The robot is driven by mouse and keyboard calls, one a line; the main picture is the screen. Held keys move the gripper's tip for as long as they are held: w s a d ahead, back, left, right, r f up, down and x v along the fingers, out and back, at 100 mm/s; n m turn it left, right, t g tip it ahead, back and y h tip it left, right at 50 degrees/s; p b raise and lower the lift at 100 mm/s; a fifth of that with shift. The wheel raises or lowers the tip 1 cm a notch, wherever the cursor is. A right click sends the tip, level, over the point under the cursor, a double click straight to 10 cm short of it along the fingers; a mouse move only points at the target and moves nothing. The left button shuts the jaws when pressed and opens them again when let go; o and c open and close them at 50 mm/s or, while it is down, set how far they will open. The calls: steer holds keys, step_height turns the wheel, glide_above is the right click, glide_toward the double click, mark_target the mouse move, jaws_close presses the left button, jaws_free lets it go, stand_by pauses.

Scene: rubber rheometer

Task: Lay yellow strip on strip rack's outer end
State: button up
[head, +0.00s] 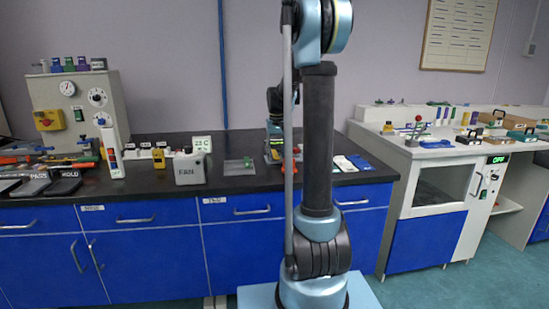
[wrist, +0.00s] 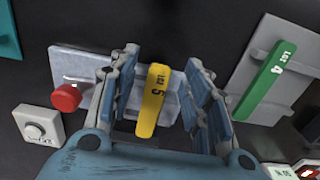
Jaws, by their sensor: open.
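The yellow strip (wrist: 153,100), marked "Lot 5", shows in the wrist view between the two blue-padded fingers of my gripper (wrist: 162,60). The gripper is open, with a gap on each side of the strip. The strip lies over a grey plate (wrist: 83,68); I cannot tell whether it rests flat on it. I cannot tell which plate, if either, is the strip rack. In the head view my arm hides much of the gripper's area.
A red knob (wrist: 66,98) and a grey dial box (wrist: 38,124) stand left of the gripper. A white cabinet (head: 440,190) stands at right.

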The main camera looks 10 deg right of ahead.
steer(key=shift+c, duration=0.3)
steer(key=c, duration=0.9)
